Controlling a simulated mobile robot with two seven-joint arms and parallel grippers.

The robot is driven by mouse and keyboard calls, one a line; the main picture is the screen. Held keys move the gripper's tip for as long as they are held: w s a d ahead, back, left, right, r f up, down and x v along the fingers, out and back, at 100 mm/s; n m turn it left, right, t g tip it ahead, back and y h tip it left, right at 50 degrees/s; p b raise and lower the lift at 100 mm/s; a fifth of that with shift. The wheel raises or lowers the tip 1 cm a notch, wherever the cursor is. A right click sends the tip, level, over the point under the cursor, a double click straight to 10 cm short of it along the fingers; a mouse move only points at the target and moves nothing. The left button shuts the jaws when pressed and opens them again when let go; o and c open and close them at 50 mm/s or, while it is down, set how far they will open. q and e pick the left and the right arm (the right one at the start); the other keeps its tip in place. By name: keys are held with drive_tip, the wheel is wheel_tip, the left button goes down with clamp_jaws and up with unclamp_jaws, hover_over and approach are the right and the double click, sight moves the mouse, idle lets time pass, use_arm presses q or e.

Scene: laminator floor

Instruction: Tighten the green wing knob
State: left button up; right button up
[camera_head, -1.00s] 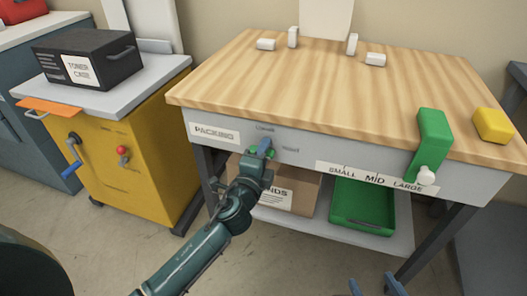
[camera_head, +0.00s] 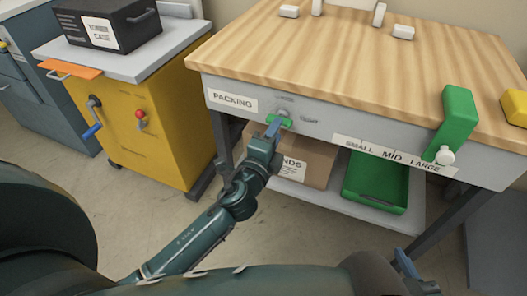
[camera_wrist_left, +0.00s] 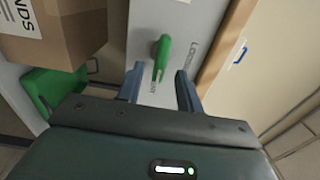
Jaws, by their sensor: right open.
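The green wing knob (camera_head: 286,122) is on the grey front panel of the wooden-topped bench, right of the PACKING label. Its wings look roughly level in the head view. It also shows in the left wrist view (camera_wrist_left: 162,58), ahead of and partly between the fingers. My left gripper (camera_head: 272,130) is at the knob from the front and below. In the left wrist view its blue fingers (camera_wrist_left: 160,85) are apart, with a gap on each side of the knob. My right gripper (camera_head: 415,272) is open, partly cut off at the bottom edge, away from the bench.
Small panel markings (camera_head: 308,119) sit beside the knob, too blurred to read. A cardboard box (camera_head: 305,168) and a green tray (camera_head: 377,198) are on the shelf below. A yellow cabinet (camera_head: 165,135) stands left.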

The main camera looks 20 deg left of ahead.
use_arm(q)
drive_tip(key=s, duration=0.8)
drive_tip(key=shift+s+a, duration=0.15)
drive_tip(key=shift+s, duration=0.1)
